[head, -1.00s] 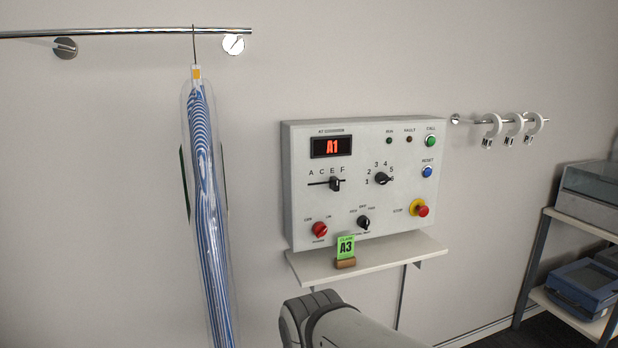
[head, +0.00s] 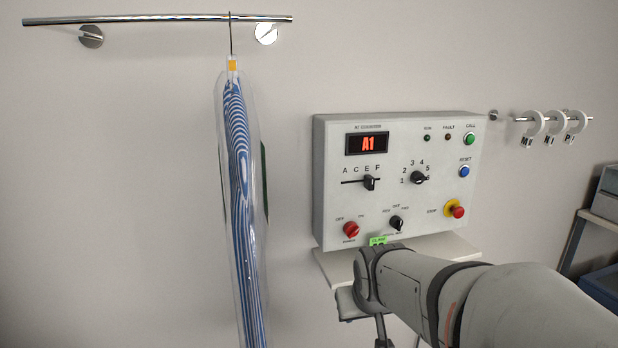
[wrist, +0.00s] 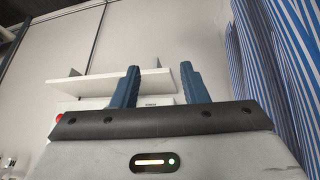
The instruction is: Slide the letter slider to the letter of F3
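The letter slider (head: 369,183) is a dark knob on a short horizontal track under the letters A, C, E, F on the grey control panel (head: 330,206). The knob stands about under E. The red display (head: 368,144) reads A1. My gripper (wrist: 157,84) shows two blue fingers, spread apart with nothing between them. In the head view my arm reaches in from the lower right and its wrist is below the panel, in front of the shelf, apart from the slider. The fingertips are hard to make out there.
A number dial (head: 418,177), a red knob (head: 351,230), a small black knob (head: 396,222) and a stop button (head: 457,211) crowd the panel. A bagged striped garment (head: 240,190) hangs left.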

